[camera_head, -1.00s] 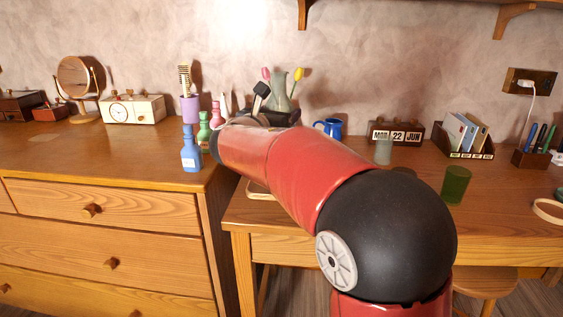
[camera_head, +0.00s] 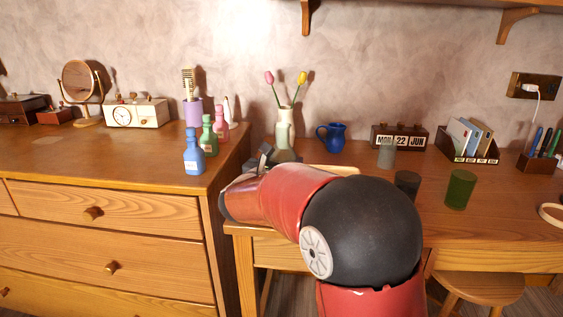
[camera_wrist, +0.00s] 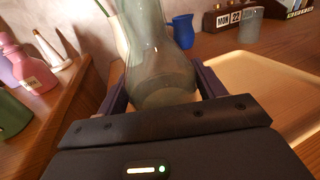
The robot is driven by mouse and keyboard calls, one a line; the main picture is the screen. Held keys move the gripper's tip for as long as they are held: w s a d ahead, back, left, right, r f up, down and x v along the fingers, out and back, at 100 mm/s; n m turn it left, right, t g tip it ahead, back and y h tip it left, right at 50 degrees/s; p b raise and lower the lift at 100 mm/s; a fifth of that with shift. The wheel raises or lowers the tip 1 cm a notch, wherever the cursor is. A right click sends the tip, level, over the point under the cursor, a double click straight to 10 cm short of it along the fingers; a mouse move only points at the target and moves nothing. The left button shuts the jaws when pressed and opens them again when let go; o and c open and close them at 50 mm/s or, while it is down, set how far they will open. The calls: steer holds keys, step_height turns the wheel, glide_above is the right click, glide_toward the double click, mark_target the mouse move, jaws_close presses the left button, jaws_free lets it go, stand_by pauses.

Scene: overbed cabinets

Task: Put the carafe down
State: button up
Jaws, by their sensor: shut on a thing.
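The carafe (camera_head: 283,138) is grey-green, see-through glass with a narrow neck and a wider base. It stands upright between the fingers of my gripper (camera_head: 268,158), at the desk's left end. In the wrist view the carafe (camera_wrist: 158,65) fills the space between both fingers of my gripper (camera_wrist: 163,92), which are shut on its lower body. Its underside is hidden by the gripper, so I cannot tell whether it touches the desk (camera_head: 490,215).
A cream vase with tulips (camera_head: 292,112) stands close behind the carafe. A blue jug (camera_head: 331,137) is to the right. A wooden tray (camera_wrist: 265,80) lies right of my gripper. Coloured bottles (camera_head: 193,155) stand on the dresser at left. Cups (camera_head: 459,188) stand further right.

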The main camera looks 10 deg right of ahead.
steer(key=shift+f, duration=0.1)
steer(key=o, duration=1.4)
steer(key=shift+s+a, duration=0.15)
steer(key=b+v, duration=0.1)
steer(key=v, duration=1)
steer(key=shift+s+a, duration=0.15)
steer(key=shift+s, duration=0.15)
